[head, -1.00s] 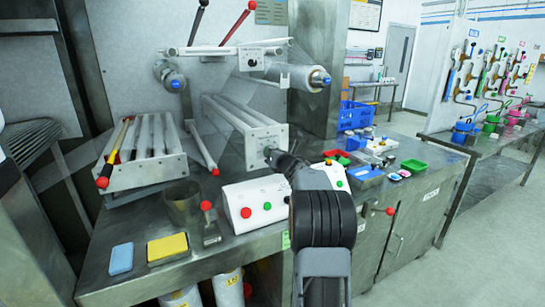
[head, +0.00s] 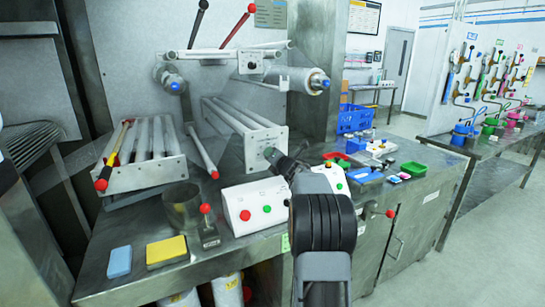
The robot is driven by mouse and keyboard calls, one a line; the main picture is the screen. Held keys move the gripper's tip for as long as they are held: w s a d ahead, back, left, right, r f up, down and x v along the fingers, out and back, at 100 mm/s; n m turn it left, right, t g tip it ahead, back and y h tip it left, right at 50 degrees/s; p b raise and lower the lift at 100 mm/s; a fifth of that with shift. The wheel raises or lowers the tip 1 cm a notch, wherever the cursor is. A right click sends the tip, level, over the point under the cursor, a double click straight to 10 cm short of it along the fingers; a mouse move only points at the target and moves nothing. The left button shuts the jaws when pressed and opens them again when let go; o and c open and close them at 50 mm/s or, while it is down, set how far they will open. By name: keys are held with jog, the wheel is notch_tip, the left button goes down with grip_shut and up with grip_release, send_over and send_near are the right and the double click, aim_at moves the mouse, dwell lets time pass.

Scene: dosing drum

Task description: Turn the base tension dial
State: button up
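The machine has a metal roller block (head: 264,150) whose end plate faces me on the bench. My gripper (head: 271,154) is at this end plate, at the far end of my arm, which rises from the bottom of the picture. The gripper's tips are small and dark here, and I cannot tell whether they are open or shut. The base tension dial is not clearly visible; the gripper covers that part of the plate. A white control box (head: 253,206) with a red button and green buttons stands just below, partly behind my arm.
A small red-knobbed lever (head: 207,222), a metal cup (head: 182,205), a yellow sponge (head: 167,250) and a blue block (head: 118,261) stand left on the bench. A slanted roller rack (head: 145,160) stands at left.

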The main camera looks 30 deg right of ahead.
jog(key=o, duration=0.9)
jog(key=s+a+b, duration=0.1)
jog(key=s+b, duration=0.1)
jog(key=s, duration=1.1)
jog(key=shift+s+a, duration=0.35)
jog(key=shift+a, duration=0.05)
